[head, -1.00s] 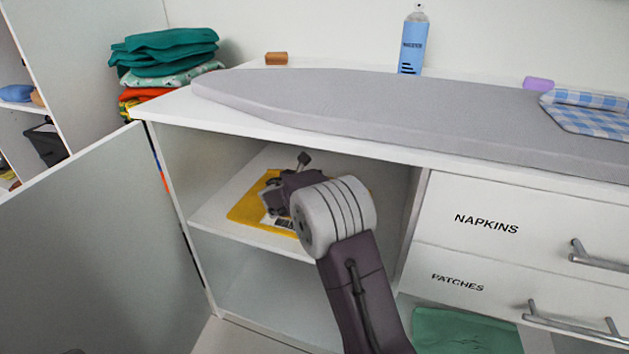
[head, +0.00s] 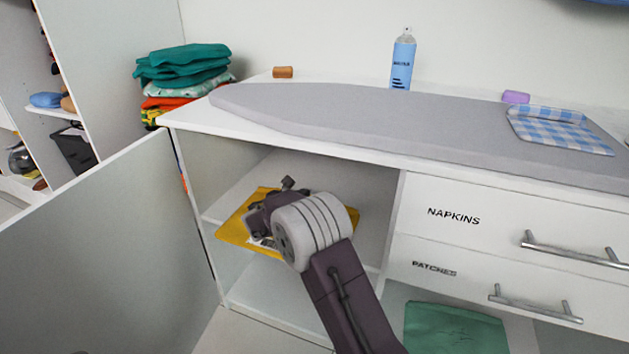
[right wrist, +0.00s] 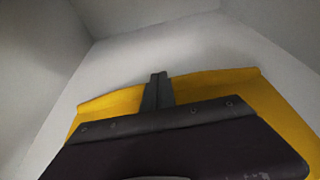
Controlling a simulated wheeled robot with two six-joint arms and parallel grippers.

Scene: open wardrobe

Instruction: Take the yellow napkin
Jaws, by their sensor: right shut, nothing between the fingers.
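The yellow napkin (head: 236,226) lies flat on the cupboard shelf, and its front part reaches over the shelf's front edge. It also shows in the right wrist view (right wrist: 115,103), on both sides of my gripper. My right gripper (head: 287,184) is over the napkin, with its arm reaching in from the front. In the right wrist view its fingers (right wrist: 158,76) are together and empty, their tips near the napkin's far edge. I cannot tell whether they touch it. The gripper and wrist hide the napkin's middle. My left gripper is not in view.
An open door (head: 100,250) stands left of the cupboard. Drawers (head: 500,220) are on the right, with a green cloth (head: 455,328) below.

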